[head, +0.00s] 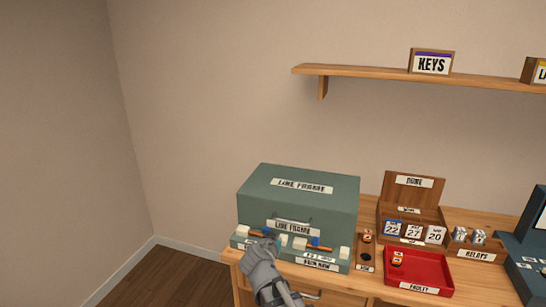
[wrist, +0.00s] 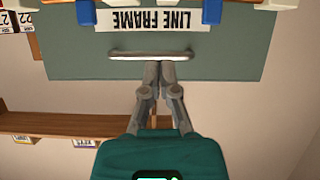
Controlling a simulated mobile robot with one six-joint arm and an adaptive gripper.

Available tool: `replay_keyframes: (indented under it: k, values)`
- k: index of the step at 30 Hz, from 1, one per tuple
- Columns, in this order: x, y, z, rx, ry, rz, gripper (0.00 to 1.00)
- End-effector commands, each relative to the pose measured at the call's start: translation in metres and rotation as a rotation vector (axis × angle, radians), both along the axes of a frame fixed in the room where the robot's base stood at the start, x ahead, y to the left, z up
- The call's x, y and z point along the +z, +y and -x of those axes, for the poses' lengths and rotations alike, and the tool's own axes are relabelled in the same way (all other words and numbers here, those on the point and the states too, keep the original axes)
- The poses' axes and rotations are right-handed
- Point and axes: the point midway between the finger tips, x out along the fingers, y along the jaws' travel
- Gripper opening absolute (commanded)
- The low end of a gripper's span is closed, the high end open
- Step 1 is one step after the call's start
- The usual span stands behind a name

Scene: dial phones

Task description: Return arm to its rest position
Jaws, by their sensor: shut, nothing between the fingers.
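My gripper (head: 264,244) is in front of the grey-green LINE FRAME box (head: 298,186), near the left part of its front. In the wrist view my gripper (wrist: 159,64) is shut, its fingertips together and empty. The tips appear right at the box's pale bar handle (wrist: 150,56); I cannot tell whether they touch it. The handle also shows in the head view (head: 292,221), just right of and above my gripper. My gripper and wrist hide part of the box's lower front and the desk edge.
Right of the box on the wooden desk (head: 340,283) are a narrow wooden tray (head: 366,262), a red FAULTY tray (head: 432,284), an open wooden DONE box (head: 411,188) and a RELAYS holder (head: 476,254). A shelf (head: 380,72) is on the wall above. Floor at left is clear.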

Motion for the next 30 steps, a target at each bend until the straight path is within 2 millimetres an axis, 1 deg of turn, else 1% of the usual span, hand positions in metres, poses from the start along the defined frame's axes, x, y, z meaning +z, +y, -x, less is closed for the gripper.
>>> replay_keyframes:
  k: [5, 8, 12, 15, 21, 25, 30]
  values:
    - [-0.006, -0.037, 0.01, -0.058, 0.123, 0.017, 0.0]
    - [-0.014, -0.063, 0.021, -0.09, 0.239, 0.025, 0.0]
    - [-0.026, -0.1, 0.044, -0.111, 0.436, 0.017, 0.0]
    - [-0.033, -0.121, 0.064, -0.099, 0.582, -0.004, 0.0]
    - [-0.04, -0.148, 0.107, -0.004, 0.856, -0.08, 0.0]
    - [-0.039, -0.156, 0.131, 0.094, 0.989, -0.14, 0.0]
    - [-0.036, -0.158, 0.15, 0.201, 1.083, -0.199, 0.0]
